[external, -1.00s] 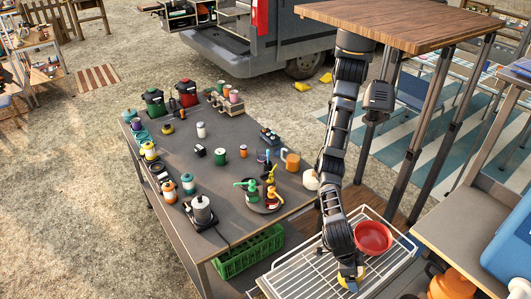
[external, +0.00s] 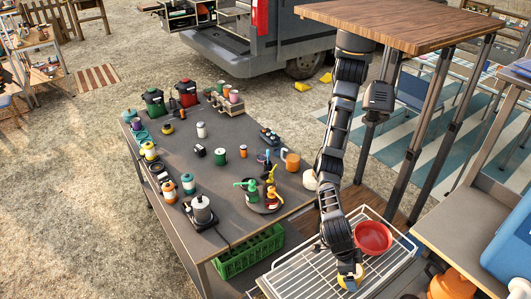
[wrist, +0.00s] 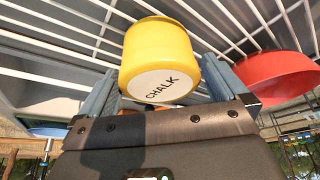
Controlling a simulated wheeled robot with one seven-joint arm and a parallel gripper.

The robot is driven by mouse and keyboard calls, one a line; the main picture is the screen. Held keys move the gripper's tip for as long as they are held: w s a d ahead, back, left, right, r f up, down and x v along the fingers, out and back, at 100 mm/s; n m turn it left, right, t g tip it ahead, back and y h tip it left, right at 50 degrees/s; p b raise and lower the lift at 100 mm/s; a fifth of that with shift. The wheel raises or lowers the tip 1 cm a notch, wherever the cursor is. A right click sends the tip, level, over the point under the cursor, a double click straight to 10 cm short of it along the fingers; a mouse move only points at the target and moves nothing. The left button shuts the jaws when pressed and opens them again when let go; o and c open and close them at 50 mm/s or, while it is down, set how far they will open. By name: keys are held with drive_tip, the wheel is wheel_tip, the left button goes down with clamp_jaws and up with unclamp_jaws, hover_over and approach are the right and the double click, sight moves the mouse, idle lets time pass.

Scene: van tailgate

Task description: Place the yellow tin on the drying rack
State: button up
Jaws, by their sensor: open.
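The yellow tin (wrist: 158,50) carries a white label reading CHALK and sits between my gripper's two blue-grey fingers in the wrist view. My gripper (wrist: 158,85) is open around it, with a narrow gap at the tin's sides. The drying rack (external: 290,277) is a white wire frame at the lower right of the external view. Its wires (wrist: 55,35) run behind the tin in the wrist view. The tin appears to stand on the rack, but its contact with the wires is hidden. My arm partly hides the tin in the external view.
A red bowl (external: 373,238) sits on the rack just right of my gripper. The grey table (external: 225,180) to the left holds several tins, pots and a round tray. A green crate (external: 250,252) is below its edge. A wooden-topped stand (external: 410,22) rises behind.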

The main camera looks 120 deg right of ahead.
drive_tip(key=v, duration=1)
